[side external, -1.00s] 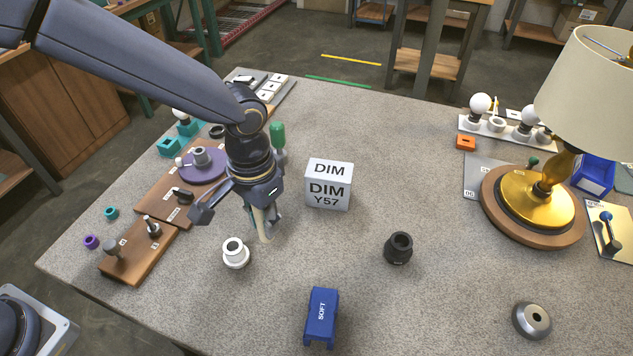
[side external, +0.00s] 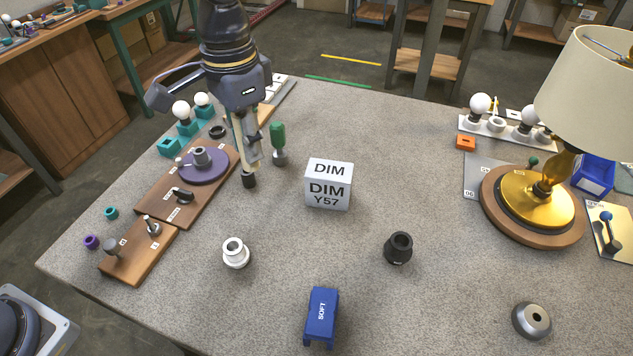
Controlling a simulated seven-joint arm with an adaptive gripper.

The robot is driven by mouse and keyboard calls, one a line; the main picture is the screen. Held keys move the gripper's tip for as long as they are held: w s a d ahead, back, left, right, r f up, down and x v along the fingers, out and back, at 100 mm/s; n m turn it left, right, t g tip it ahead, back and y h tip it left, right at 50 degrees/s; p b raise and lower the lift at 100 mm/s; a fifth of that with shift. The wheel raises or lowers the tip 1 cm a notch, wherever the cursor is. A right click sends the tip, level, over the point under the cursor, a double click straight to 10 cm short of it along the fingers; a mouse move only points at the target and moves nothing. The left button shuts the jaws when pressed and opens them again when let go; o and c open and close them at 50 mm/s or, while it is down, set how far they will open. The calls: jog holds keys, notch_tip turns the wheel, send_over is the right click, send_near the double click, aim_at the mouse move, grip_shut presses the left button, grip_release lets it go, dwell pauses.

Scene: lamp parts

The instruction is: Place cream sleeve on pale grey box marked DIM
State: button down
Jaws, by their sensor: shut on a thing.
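The cream sleeve (side external: 242,146) is a slim pale tube, upright with a slight tilt, partly covered by the fingers. My gripper (side external: 248,154) is shut on it and holds it at the left of the table, to the left of the pale grey box. A short dark cylinder (side external: 249,181) shows just below the sleeve; I cannot tell whether it touches it. The pale grey box marked DIM (side external: 329,184) stands on the table, its top bare, with DIM on top and DIM Y57 in front.
A green-handled tool (side external: 278,140) stands close right of my gripper. Wooden boards with parts (side external: 140,252) lie left. A white collar (side external: 235,253), black collar (side external: 398,247) and blue SOFT block (side external: 321,316) are in front. A lamp (side external: 545,190) stands right. Table around the box is clear.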

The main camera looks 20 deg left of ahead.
jog(key=w+d+f, duration=0.1)
jog(key=w+f, duration=0.2)
jog(key=w, duration=0.1)
jog(key=w+d+f, duration=0.2)
jog(key=w+f, duration=0.1)
jog(key=w, duration=0.1)
jog(key=w+d+f, duration=0.1)
jog(key=w+f, duration=0.2)
jog(key=w, duration=0.1)
jog(key=shift+w+d+f, duration=0.2)
jog(key=shift+w+d, duration=0.1)
jog(key=shift+d, duration=0.1)
jog(key=shift+w+f, duration=0.15)
jog(key=shift+w+d+f, duration=0.1)
jog(key=shift+w+f, duration=0.05)
jog(key=shift+f, duration=1.55)
jog(key=shift+f, duration=0.1)
jog(key=c, duration=1)
grip_release()
jog(key=shift+o, duration=0.2)
